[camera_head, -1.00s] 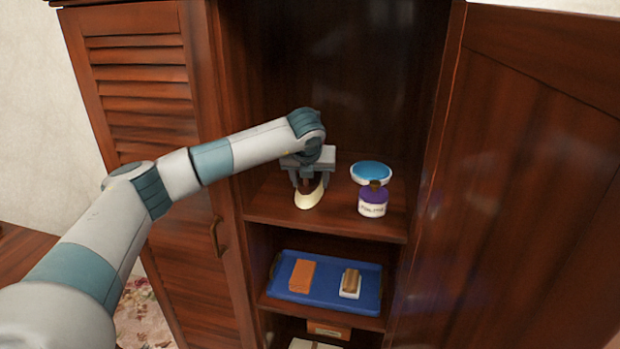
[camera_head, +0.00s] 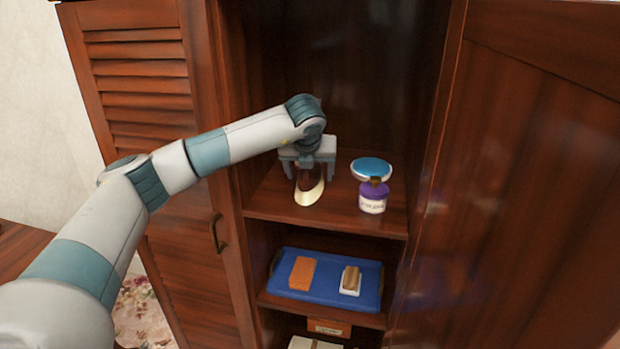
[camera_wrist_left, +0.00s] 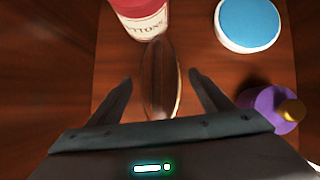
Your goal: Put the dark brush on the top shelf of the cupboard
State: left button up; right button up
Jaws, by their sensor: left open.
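The dark brush (camera_head: 309,187) stands on the top shelf (camera_head: 272,205) of the cupboard, with a dark brown back and a pale cream lower part. In the left wrist view the dark brush (camera_wrist_left: 160,78) lies lengthwise between the spread fingers, with a gap on each side. My left gripper (camera_head: 308,173) is open just above the brush; its open jaws also show in the left wrist view (camera_wrist_left: 160,92). The gripper hides part of the brush's far end in the head view. My right gripper is not in view.
On the top shelf stand a purple-topped jar (camera_head: 373,197), a blue-topped round container (camera_head: 371,168), and a red labelled jar (camera_wrist_left: 140,20) behind the brush. A blue tray (camera_head: 322,297) below holds an orange block (camera_head: 302,273) and a lighter brush (camera_head: 350,280). An open door (camera_head: 520,180) bounds the right.

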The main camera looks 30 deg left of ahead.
pick_arm(q)
jog(key=b+v, duration=0.1)
jog(key=v, duration=0.1)
jog(key=shift+s+d+r, duration=0.15)
jog(key=shift+s+r, duration=0.05)
jog(key=shift+r, duration=0.1)
jog(key=b+v, duration=0.1)
jog(key=v, duration=0.4)
jog(key=shift+s+r, duration=0.1)
jog(key=shift+r, duration=0.15)
jog(key=shift+s+d+r, duration=0.1)
jog(key=shift+s+r, duration=0.2)
jog(key=shift+r, duration=0.2)
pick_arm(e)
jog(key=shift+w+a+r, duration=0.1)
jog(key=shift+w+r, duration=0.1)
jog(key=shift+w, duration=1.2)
pick_arm(q)
jog(key=shift+f, duration=0.1)
